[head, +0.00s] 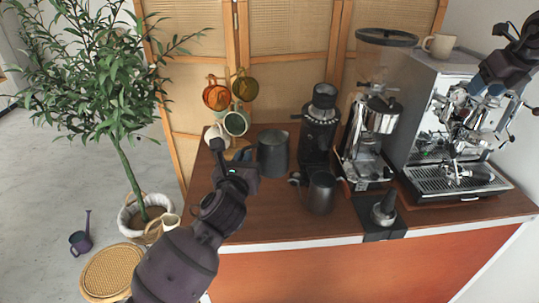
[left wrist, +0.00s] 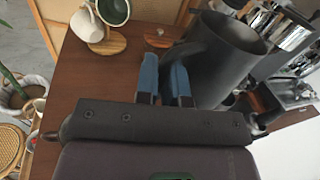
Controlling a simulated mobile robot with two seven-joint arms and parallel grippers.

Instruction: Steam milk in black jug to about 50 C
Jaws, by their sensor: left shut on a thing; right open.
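A large black jug (head: 273,153) stands upright on the cart top. My left gripper (head: 240,168) is at its left side. In the left wrist view, the blue fingers (left wrist: 164,82) are closed at the handle side of this jug (left wrist: 228,50); part of the handle is hidden between them. A second, smaller black jug (head: 321,192) stands upright to the front right of the large one. The espresso machine (head: 422,100) is at the right. My right gripper (head: 486,90) is open in front of it, apart from both jugs. The milk inside either jug cannot be made out.
A black grinder (head: 320,125) stands behind the jugs, and a larger grinder (head: 372,125) stands by the machine. A tamper (head: 384,212) sits on a mat at the front edge. Cups hang on a rack (head: 236,123) at the left. The cart's front left top is clear.

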